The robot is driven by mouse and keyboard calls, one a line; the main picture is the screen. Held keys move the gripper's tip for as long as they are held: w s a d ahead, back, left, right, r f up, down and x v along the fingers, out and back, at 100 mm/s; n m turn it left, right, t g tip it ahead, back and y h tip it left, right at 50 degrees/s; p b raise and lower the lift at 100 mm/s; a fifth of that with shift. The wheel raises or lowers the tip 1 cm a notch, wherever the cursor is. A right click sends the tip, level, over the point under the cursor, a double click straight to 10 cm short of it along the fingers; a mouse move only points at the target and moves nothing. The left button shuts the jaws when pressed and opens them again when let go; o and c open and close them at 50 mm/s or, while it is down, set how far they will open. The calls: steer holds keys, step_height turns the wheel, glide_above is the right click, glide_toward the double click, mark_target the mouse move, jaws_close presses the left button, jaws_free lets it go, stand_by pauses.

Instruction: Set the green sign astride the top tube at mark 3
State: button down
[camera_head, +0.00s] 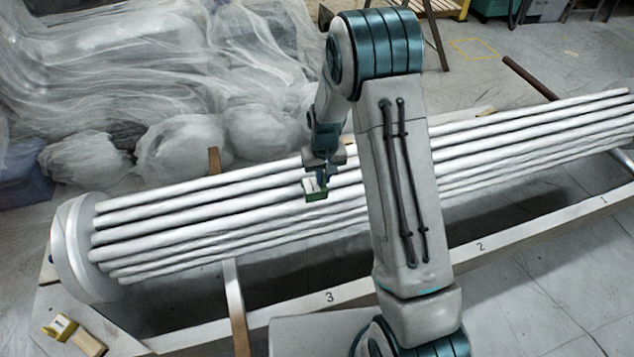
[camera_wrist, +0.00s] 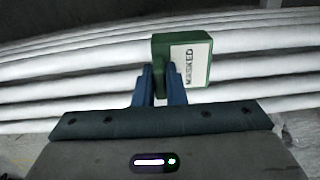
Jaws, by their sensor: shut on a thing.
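The green sign (camera_head: 316,190) has a white face, and in the wrist view the sign (camera_wrist: 195,62) reads "MASKED". My gripper (camera_head: 322,172) is shut on it; in the wrist view the blue fingers (camera_wrist: 160,85) close on its green part. The white tubes (camera_head: 200,203) run in a bundle across the head view, behind the sign. I cannot tell whether the sign touches a tube. Mark 3 (camera_head: 330,297) is on the front rail, below and slightly right of the sign in the picture. My arm hides part of the bundle.
Marks 2 (camera_head: 480,247) and 1 (camera_head: 604,200) are farther right on the rail (camera_head: 270,315). A yellow sign (camera_head: 60,326) lies at lower left by a wooden block (camera_head: 88,343). Sheeted heaps (camera_head: 190,140) stand behind the tubes. A brown post (camera_head: 215,160) rises behind the bundle.

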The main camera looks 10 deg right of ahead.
mark_target(317, 190)
steer(key=shift+w+a+r+b, duration=0.35)
steer(key=shift+w+a+b, duration=0.2)
steer(key=shift+a+b, duration=0.15)
steer(key=shift+w+a+r, duration=0.1)
steer(key=shift+r, duration=0.3)
steer(key=shift+f, duration=0.1)
steer(key=shift+f+b, duration=3.1)
steer(key=shift+f, duration=1.45)
steer(key=c, duration=1.4)
jaws_free()
